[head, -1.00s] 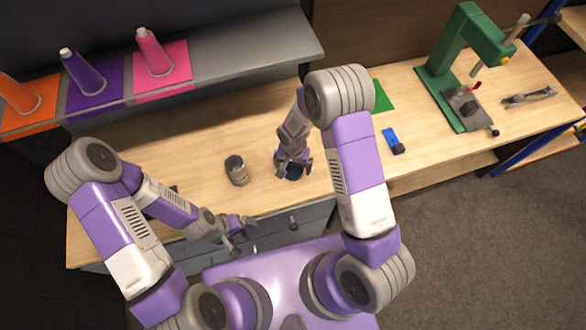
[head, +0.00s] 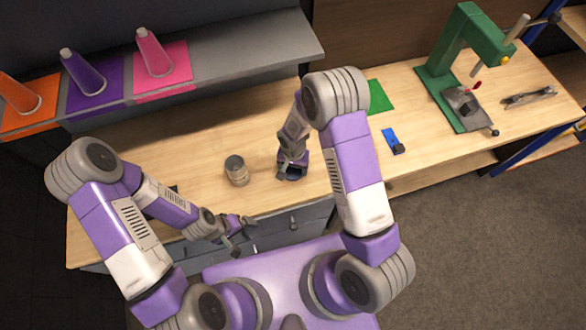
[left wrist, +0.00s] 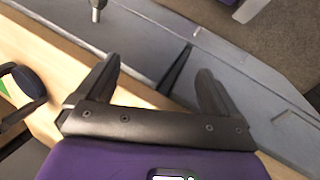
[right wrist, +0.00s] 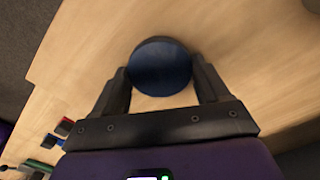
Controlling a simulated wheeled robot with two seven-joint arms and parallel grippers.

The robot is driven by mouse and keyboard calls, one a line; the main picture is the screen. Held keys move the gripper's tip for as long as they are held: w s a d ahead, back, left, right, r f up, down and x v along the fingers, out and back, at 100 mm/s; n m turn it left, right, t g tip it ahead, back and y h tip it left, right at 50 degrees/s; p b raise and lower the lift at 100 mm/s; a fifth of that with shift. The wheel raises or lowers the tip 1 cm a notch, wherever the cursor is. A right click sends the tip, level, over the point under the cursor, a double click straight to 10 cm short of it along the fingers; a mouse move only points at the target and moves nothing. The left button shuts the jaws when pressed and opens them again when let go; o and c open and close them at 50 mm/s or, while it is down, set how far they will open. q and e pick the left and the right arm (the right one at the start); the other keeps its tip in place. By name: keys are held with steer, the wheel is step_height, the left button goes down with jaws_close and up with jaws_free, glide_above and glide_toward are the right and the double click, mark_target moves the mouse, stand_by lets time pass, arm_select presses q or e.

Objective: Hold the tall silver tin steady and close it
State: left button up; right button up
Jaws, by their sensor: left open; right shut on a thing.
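The silver tin (head: 236,172) stands upright on the wooden worktop, left of my right gripper, with nothing touching it. Its top looks dark grey; I cannot tell if it is open. My right gripper (head: 294,170) is shut on a round dark blue lid-like piece (right wrist: 161,67), low over or on the worktop; I cannot tell which. The blue piece also shows at the left edge of the left wrist view (left wrist: 28,82). My left gripper (head: 243,236) is open and empty by the worktop's front edge, nearer to me than the tin. The left wrist view shows its spread fingers (left wrist: 158,68).
The wooden worktop (head: 215,135) is clear behind the tin. A blue object (head: 390,137), a green mat (head: 379,97) and a green press (head: 450,60) are further right. Orange, purple and pink cones (head: 153,52) stand on the shelf at the left. Grey drawers (head: 300,219) lie below the front edge.

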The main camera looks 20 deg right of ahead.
mark_target(293, 169)
arm_select(q)
steer(key=shift+f, duration=0.1)
arm_select(e)
step_height(293, 169, up, 10)
stand_by(0.4)
arm_select(q)
steer(key=shift+c, duration=0.3)
